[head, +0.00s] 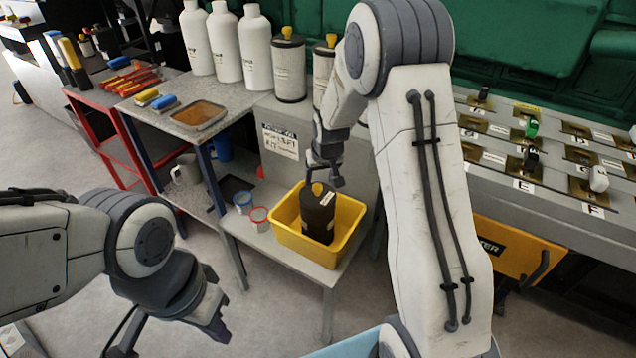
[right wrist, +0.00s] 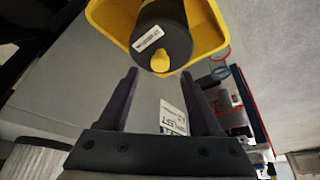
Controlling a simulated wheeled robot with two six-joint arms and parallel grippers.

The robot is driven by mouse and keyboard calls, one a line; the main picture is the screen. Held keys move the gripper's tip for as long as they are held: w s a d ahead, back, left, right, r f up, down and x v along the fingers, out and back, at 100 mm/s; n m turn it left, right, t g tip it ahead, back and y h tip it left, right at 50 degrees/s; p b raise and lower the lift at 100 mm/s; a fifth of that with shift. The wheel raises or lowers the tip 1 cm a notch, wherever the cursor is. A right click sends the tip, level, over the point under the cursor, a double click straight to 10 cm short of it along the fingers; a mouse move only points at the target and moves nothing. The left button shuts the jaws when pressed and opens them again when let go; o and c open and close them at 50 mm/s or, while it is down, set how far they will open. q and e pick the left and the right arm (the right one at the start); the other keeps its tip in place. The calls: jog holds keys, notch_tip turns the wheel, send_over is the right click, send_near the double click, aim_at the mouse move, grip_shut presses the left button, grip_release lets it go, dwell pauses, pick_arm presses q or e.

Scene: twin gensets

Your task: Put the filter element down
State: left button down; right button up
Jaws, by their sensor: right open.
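The dark filter element (head: 317,213) with a yellow top knob stands roughly upright in a yellow bin (head: 347,235). In the right wrist view, the filter element (right wrist: 172,28) shows its white label and yellow knob (right wrist: 160,62). My right gripper (head: 325,181) is just above the filter element in the head view. In the right wrist view, my right gripper (right wrist: 158,74) is open, its fingers apart with nothing between them, and the knob lies just beyond the fingertips. My left gripper (head: 200,310) hangs low at the left, away from the bin; its jaw opening is unclear.
White bottles (head: 226,45) and a pale filter (head: 289,68) stand on the bench behind. A switch panel (head: 540,150) lies to the right.

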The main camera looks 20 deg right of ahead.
jog(key=v, duration=0.8)
jog(key=s+a+r+n+g+y, duration=0.1)
jog(key=s+a+r+n, duration=0.2)
jog(key=s+a, duration=0.65)
jog(key=s+a+n+g, duration=0.1)
jog(key=s+a+n, duration=0.2)
jog(key=s, duration=0.8)
jog(key=s+a+r+n+g, duration=0.1)
jog(key=s+a, duration=0.5)
jog(key=s, duration=0.6)
jog(key=shift+a+n+g+y+p, duration=0.2)
jog(key=shift+n+g+y+p, duration=0.1)
jog(key=shift+n+g, duration=0.5)
jog(key=shift+r, duration=0.15)
notch_tip(320, 180, up, 11)
jog(key=p, duration=1.1)
